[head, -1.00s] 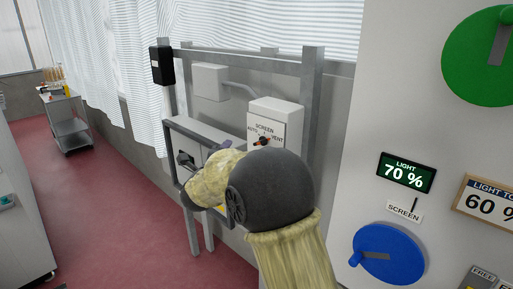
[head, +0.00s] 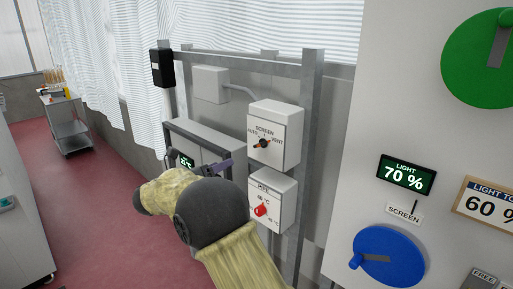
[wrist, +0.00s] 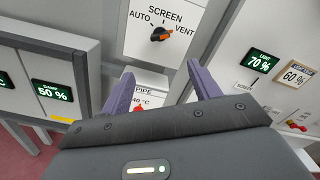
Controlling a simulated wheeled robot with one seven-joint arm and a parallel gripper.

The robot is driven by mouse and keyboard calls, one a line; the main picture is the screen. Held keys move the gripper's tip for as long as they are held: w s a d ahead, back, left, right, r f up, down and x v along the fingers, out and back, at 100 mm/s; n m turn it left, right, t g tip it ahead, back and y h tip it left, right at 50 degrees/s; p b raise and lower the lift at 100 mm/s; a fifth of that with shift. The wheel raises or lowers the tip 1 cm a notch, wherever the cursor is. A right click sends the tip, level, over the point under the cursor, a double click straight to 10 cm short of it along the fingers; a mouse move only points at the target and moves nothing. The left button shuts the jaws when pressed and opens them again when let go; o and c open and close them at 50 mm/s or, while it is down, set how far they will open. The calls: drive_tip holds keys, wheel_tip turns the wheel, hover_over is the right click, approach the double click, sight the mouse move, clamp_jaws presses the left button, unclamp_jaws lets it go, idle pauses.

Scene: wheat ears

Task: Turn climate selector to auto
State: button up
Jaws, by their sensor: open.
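The climate selector is an orange-and-black knob (head: 263,143) on a white box labelled SCREEN, with AUTO at its left and VENT at its right. In the wrist view the knob (wrist: 161,34) is at the top, ahead of my gripper; its orange bar lies slanted, the right end rising toward VENT. I cannot tell which end is the pointer. My gripper (wrist: 163,80) is open and empty, its two purple fingers apart, below the knob and not touching it. In the head view my gripper (head: 216,169) is left of and below the selector box, partly hidden by my arm.
A PIPE box with a red knob (head: 260,210) sits just below the selector box. A grey metal frame (head: 311,110) surrounds both. A cabinet with green displays (wrist: 52,91) is at left. A panel with a blue dial (head: 388,255) stands at right.

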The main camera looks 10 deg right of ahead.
sight(260, 144)
drive_tip(key=p+x, duration=0.8)
drive_tip(key=x, duration=0.8)
drive_tip(key=shift+d, duration=0.25)
drive_tip(key=shift+w, duration=0.15)
drive_tip(key=shift+c, duration=0.2)
drive_tip(key=c, duration=0.9)
